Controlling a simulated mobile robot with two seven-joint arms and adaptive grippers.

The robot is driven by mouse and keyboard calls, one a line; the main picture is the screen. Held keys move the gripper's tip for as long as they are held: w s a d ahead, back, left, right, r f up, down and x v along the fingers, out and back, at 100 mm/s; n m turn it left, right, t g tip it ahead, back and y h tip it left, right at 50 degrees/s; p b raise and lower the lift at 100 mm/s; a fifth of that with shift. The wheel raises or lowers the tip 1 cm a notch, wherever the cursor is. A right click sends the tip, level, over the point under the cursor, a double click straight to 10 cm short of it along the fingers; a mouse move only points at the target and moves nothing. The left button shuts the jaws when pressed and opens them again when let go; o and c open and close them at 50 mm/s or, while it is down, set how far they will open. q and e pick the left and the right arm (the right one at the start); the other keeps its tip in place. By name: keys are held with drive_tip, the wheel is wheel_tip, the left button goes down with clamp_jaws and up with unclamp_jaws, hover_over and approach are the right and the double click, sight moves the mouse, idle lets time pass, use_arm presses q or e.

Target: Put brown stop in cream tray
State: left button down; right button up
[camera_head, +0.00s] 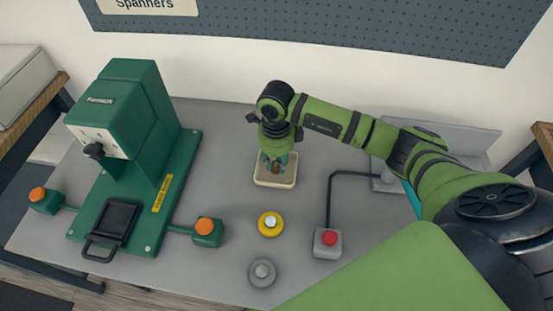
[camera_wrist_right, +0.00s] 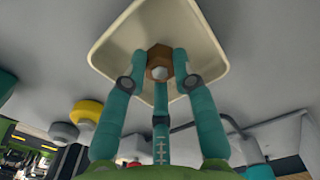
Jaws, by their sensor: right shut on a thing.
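The cream tray (camera_head: 275,184) lies on the grey bench top and shows large in the right wrist view (camera_wrist_right: 112,48). The brown stop (camera_wrist_right: 160,53) is a brown piece with angular sides and a pale round centre. My right gripper (camera_head: 275,163) points down over the tray, its teal fingers shut on the brown stop. In the head view the stop (camera_head: 275,169) is small, inside the tray's outline. I cannot tell whether it touches the tray floor. My left gripper is not in view.
A green press (camera_head: 125,110) with orange buttons stands at the left. A yellow stop (camera_head: 271,222) and a grey stop (camera_head: 262,271) lie in front of the tray. A red button box (camera_head: 328,242) with a bent bar stands to the right.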

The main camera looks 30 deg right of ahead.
sight(276, 164)
drive_tip(key=shift+f, duration=0.1)
drive_tip(key=o, duration=0.5)
drive_tip(key=shift+f, duration=0.1)
drive_tip(key=o, duration=0.4)
drive_tip(key=shift+o, duration=0.2)
drive_tip(key=shift+r, duration=0.4)
wheel_tip(276, 164, up, 12)
drive_tip(key=b, duration=0.3)
drive_tip(key=shift+f, duration=0.15)
